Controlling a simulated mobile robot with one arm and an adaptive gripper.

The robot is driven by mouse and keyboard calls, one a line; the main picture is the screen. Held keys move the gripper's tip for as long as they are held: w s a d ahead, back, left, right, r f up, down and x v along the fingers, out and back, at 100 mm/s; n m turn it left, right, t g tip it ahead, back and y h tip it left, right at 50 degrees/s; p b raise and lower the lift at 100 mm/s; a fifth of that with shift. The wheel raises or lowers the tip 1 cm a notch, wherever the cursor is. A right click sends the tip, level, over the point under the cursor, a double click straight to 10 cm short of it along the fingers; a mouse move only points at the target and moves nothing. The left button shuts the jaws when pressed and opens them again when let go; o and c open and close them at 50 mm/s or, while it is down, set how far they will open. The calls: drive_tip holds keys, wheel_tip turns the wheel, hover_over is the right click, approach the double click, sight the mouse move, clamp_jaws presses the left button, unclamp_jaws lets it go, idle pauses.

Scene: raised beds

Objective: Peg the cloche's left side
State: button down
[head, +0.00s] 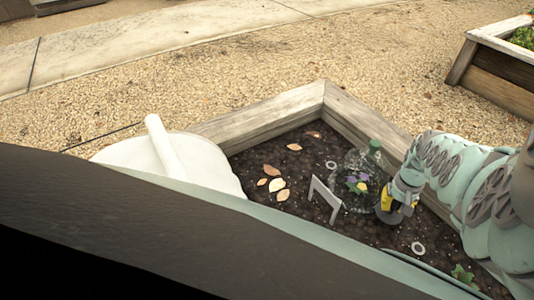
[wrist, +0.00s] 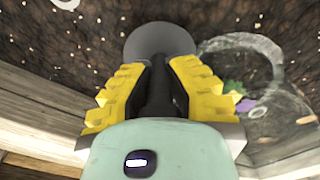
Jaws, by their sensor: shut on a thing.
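The cloche (head: 350,165) is a clear bottle-like dome with a green cap, standing on the soil over a small plant with purple and green leaves. Its clear rim (wrist: 240,40) shows at the right of the wrist view. My gripper (head: 393,207) is low over the soil, just right of the cloche in the head view. It is shut on a dark peg-like piece (wrist: 155,85) with a round grey disc (wrist: 160,40) at its far end. I cannot tell whether this piece touches the soil. Its lower end is unclear in the head view.
A white bracket (head: 325,193) stands left of the cloche. Pale rings lie on the soil, one behind (head: 331,165) and one in front (head: 418,248). Dry leaves (head: 277,184) lie at left. The wooden bed wall (head: 350,115) runs close behind. A white rounded object (head: 205,160) is at left.

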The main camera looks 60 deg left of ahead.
drive_tip(key=shift+f+b, duration=0.9)
drive_tip(key=shift+b, duration=0.05)
idle(0.5)
drive_tip(key=c, duration=1)
unclamp_jaws()
drive_tip(key=shift+r, duration=0.15)
drive_tip(key=shift+s+r, duration=0.1)
drive_tip(key=shift+r, duration=5.8)
drive_tip(key=shift+r, duration=0.1)
